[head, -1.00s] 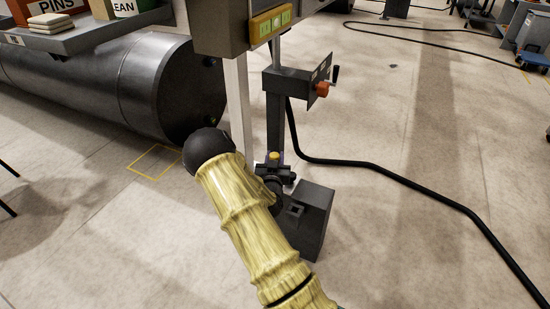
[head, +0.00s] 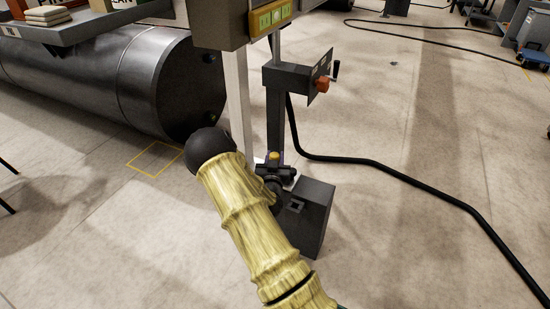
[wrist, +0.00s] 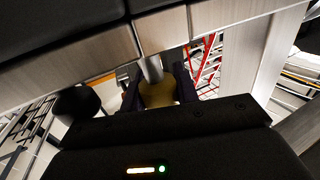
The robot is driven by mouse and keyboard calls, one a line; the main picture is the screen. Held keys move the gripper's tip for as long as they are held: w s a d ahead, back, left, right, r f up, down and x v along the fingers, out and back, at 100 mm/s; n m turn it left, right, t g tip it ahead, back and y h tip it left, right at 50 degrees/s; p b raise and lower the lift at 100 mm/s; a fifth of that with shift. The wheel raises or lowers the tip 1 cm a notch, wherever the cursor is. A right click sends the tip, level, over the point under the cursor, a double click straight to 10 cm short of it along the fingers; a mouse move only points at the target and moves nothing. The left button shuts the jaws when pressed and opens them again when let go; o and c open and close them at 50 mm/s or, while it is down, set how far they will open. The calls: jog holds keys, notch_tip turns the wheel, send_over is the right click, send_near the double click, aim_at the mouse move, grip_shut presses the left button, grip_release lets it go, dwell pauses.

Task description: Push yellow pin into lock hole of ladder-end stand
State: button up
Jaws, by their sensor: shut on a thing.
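My gripper (wrist: 160,88) is shut on the yellow pin (wrist: 160,96), whose rounded yellow head sits between the dark fingers in the wrist view. The pin's grey metal shaft (wrist: 153,68) points up the picture to a pale grey bar. The shaft's tip is hidden there, and I cannot tell whether it is in a hole. My arm hides much of the gripper there. The lock hole cannot be made out.
A large dark cylinder (head: 165,80) lies at left below a shelf. A black cable (head: 390,172) crosses the floor; open floor lies right.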

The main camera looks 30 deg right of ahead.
jog(key=shift+f, duration=0.2)
jog(key=o, duration=1.2)
jog(key=shift+c, duration=0.2)
jog(key=shift+s, duration=0.1)
jog(key=p+v, duration=0.5)
jog(key=v, duration=1.2)
jog(key=shift+p, duration=0.4)
jog(key=shift+a, duration=0.15)
